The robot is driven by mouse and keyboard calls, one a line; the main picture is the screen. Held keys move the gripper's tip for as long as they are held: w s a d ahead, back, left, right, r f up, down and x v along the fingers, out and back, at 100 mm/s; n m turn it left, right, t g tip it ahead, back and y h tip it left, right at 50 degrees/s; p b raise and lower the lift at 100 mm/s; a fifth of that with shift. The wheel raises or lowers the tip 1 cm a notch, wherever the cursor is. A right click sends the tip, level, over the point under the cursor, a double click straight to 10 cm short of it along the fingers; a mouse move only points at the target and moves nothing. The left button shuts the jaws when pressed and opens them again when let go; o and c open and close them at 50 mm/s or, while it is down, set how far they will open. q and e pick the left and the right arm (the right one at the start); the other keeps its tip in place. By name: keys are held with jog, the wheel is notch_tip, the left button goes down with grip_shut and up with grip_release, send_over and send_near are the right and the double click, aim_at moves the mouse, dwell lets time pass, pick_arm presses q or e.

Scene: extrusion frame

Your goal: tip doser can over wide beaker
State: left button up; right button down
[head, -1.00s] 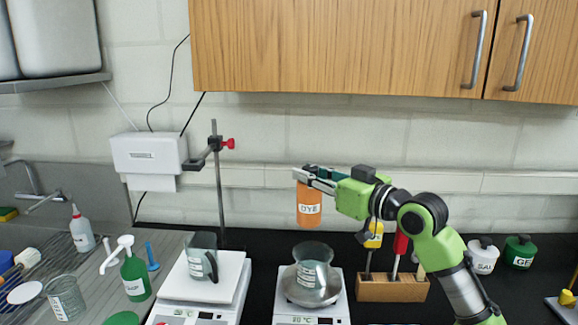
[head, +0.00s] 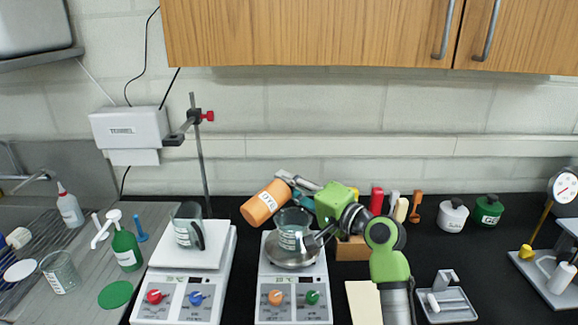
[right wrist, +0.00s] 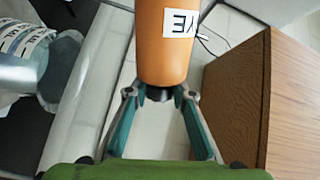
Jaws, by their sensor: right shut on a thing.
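The orange doser can (head: 266,203), labelled DYE, is tilted well over, its far end pointing down and left. My right gripper (head: 285,183) is shut on it; the right wrist view shows the can (right wrist: 166,45) between the fingers (right wrist: 160,94). A glass beaker (head: 292,232) with a wide rim stands upright on a metal pan on the right balance. In the head view the can is above and left of this beaker, its low end left of the rim. I see no stream from the can. My left gripper is out of view.
The left balance (head: 180,285) carries another glass beaker (head: 187,228). A clamp stand (head: 200,160) rises behind it. A wooden block (head: 352,250) with tools stands right of the beaker, close to my arm. The wooden cabinet (head: 310,35) hangs above.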

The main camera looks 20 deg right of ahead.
notch_tip(320, 180, down, 3)
jog(key=m+p, duration=0.1)
jog(key=m, duration=0.2)
jog(key=shift+m+p, duration=0.3)
jog(key=shift+p, duration=0.05)
jog(key=shift+f+m+p, duration=0.35)
jog(key=shift+m+p, duration=0.55)
jog(key=shift+m, duration=0.1)
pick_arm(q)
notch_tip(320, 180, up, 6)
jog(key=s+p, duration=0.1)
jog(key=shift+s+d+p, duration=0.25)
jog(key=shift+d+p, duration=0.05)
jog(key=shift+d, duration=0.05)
pick_arm(e)
jog(key=shift+f+m, duration=0.75)
jog(key=shift+m, duration=0.65)
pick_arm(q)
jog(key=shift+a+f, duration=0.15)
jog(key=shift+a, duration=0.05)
